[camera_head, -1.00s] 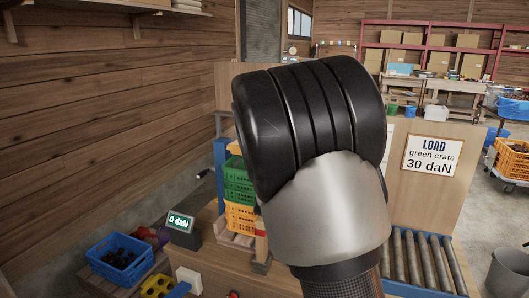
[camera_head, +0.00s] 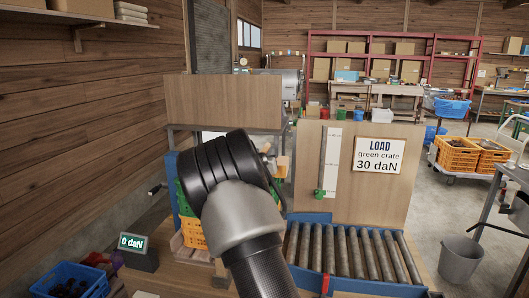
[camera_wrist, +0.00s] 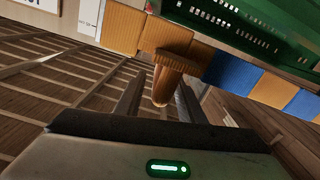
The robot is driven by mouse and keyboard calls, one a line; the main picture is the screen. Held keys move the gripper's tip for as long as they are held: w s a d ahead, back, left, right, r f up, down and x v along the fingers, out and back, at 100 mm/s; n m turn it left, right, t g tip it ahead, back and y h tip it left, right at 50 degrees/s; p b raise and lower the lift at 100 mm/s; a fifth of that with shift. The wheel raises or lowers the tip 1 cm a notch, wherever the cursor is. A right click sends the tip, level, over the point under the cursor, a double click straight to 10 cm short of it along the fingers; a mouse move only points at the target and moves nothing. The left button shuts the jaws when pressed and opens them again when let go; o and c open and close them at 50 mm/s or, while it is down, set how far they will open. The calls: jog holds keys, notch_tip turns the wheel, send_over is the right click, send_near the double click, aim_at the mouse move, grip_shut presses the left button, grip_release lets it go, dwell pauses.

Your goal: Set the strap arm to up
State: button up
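In the wrist view an orange and blue striped bar (camera_wrist: 232,72), which looks like the strap arm, runs slantwise in front of a green crate (camera_wrist: 250,28). A brown wooden handle (camera_wrist: 167,84) sticks out from it towards me. My gripper (camera_wrist: 158,100) is open, with one finger on each side of the handle; contact is not clear. In the head view my own arm hides the gripper and most of the bar; a small orange piece (camera_head: 283,167) shows beside my wrist. The green crate (camera_head: 183,198) is mostly hidden above an orange crate (camera_head: 190,233).
A display (camera_head: 132,243) reads 0 daN. A sign (camera_head: 380,155) reads "LOAD green crate 30 daN". A white scale strip (camera_head: 331,160) with a green marker (camera_head: 319,193) stands behind the roller conveyor (camera_head: 350,250). A blue crate (camera_head: 68,280) is at lower left; a grey bucket (camera_head: 461,262) stands at right.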

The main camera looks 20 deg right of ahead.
jog(key=shift+x, duration=1)
grip_shut()
